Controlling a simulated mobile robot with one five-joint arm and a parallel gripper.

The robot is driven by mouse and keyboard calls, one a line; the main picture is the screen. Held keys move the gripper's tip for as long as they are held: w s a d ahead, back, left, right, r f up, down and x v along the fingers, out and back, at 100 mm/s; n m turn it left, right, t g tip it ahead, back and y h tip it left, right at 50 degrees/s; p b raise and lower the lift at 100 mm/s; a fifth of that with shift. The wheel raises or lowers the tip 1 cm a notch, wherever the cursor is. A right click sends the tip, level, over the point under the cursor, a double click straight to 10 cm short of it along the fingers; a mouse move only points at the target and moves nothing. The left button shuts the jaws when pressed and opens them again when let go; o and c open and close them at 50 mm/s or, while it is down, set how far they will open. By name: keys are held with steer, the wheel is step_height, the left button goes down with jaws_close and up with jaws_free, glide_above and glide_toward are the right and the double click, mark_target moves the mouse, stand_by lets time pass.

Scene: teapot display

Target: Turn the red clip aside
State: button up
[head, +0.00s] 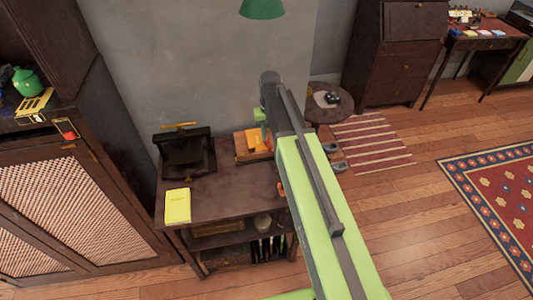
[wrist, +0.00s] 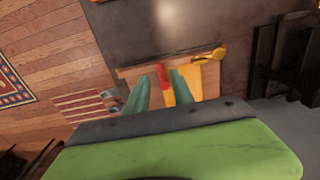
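The red clip (wrist: 163,77) shows in the wrist view at the edge of a light wooden box or tray (wrist: 209,76). My gripper (wrist: 160,77) has its two teal fingers apart, one on each side of the clip. I cannot tell whether either finger touches it. In the head view the red clip (head: 267,139) is a small red-orange patch beside my gripper (head: 260,123), partly hidden by my arm. A yellow-orange piece (wrist: 182,90) lies in the box just right of the clip, partly behind the right finger.
The box stands on a dark wooden table (head: 222,199). A yellow book (head: 178,206) and a black stand (head: 183,153) are on its left part. A grey wall (head: 200,70) rises behind. A yellow round-ended piece (wrist: 210,57) lies along the box edge.

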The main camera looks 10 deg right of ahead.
mark_target(269, 146)
step_height(269, 146, down, 5)
steer(key=b, duration=0.3)
steer(key=shift+r, duration=0.25)
jaws_close()
